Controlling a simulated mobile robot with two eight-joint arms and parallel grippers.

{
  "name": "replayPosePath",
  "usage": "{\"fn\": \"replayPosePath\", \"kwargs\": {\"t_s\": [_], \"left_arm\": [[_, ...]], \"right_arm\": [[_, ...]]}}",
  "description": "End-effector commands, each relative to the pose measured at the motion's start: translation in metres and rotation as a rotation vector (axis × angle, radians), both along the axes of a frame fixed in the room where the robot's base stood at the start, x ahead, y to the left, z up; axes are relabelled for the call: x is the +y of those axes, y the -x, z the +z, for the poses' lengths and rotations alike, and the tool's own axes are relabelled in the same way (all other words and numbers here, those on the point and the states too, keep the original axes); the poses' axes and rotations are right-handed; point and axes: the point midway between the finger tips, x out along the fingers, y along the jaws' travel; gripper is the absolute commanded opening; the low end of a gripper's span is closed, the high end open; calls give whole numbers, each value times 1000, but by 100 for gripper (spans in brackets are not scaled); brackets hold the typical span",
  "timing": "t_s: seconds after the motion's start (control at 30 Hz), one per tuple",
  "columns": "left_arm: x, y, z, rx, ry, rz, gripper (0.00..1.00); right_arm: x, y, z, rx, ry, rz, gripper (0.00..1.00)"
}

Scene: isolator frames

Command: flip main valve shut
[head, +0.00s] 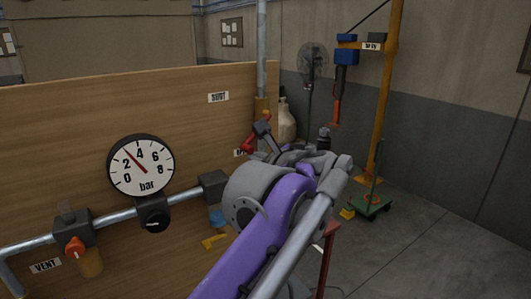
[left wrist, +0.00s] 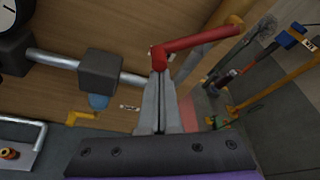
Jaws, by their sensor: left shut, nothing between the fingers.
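A red lever handle (head: 256,133) sits by the right end of the wooden panel, beside a vertical pipe; I take it for the main valve. In the head view it slants from upper right to lower left. In the left wrist view the red lever (left wrist: 203,44) runs right and slightly up from its hub. My left gripper (head: 268,138) is shut and empty. In the left wrist view its fingertips (left wrist: 160,76) are right at the hub end of the lever; I cannot tell whether they touch. The label near the lever is partly hidden. My right gripper is not in view.
A pressure gauge (head: 141,165) on the panel (head: 60,130) points between 2 and 4 bar. A vent valve with a red knob (head: 75,247) is at lower left. A yellow handle (head: 213,241) is low on the panel. A yellow post (head: 387,90) and green trolley (head: 373,207) stand right.

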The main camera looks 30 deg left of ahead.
Motion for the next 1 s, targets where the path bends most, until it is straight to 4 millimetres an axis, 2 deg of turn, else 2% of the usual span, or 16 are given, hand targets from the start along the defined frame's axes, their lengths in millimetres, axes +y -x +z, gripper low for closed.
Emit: {"fn": "replayPosePath", "kwargs": {"t_s": [0.03, 0.2, 0.7, 1.0], "left_arm": [[1, 3, 7, 37, -18, 0, 0], [6, 13, 19, 186, -79, 1, 0], [12, 28, 53, 559, -233, 0, 0], [13, 31, 63, 566, -236, 0, 0]], "right_arm": [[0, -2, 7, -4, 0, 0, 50], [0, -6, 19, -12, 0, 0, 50], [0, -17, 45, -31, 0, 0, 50], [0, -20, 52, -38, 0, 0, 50]]}}
